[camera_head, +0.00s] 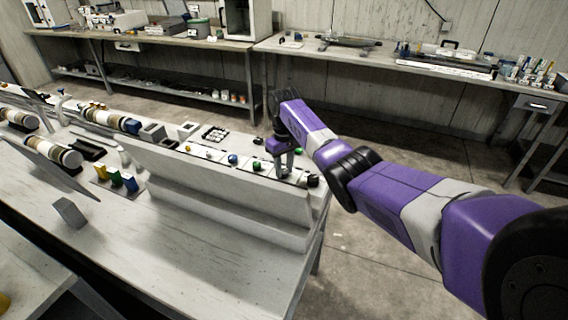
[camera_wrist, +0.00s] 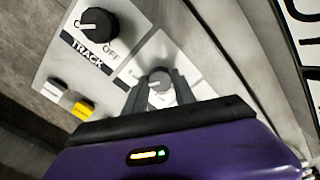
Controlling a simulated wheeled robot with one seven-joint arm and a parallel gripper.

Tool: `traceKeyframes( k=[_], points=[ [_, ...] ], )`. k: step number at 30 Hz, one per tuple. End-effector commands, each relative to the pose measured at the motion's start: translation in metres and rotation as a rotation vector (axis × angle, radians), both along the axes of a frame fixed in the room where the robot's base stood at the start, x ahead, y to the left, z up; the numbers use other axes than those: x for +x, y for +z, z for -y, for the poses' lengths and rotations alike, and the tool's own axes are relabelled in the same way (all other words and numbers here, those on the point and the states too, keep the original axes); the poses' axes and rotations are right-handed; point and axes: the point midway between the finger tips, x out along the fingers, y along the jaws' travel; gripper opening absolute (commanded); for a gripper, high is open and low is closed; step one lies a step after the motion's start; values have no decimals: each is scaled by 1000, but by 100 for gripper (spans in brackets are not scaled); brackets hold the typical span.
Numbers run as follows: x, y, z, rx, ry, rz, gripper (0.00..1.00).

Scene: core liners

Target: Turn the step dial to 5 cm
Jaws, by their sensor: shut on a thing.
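A dark round dial with a grey face (camera_wrist: 158,80) sits on a white plate in the wrist view, between the two fingers of my gripper (camera_wrist: 160,92). The fingers are closed on its sides. I cannot read the label or scale of this dial, so I cannot confirm its name or setting; the fingers and palm hide part of its plate. In the head view my gripper (camera_head: 285,172) points down at the right end of the long control panel (camera_head: 215,190), and the held dial is too small to make out there.
A black dial (camera_wrist: 98,28) with a white pointer, marked TRACK and OFF, is up and left of the held one. A white button (camera_wrist: 54,89) and a yellow button (camera_wrist: 82,110) are close by. Several small knobs line the panel. Benches (camera_head: 400,60) stand along the back wall.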

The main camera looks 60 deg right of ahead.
Motion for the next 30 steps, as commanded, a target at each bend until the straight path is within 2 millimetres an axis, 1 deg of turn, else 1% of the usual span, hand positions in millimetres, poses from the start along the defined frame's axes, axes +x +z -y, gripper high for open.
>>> traceKeyframes(
  k=[1, 6, 12, 18, 29, 30],
  points=[
    [2, 4, -1, 1, -31, 3, 0],
    [2, 3, 0, -2, -134, 3, 0],
    [2, 3, 0, -2, -210, 3, 0],
    [2, 2, 1, -3, -242, 4, 0],
    [2, 2, 1, -3, -247, 5, 0],
    [2, 2, 1, -3, -246, 5, 34]
  ],
)
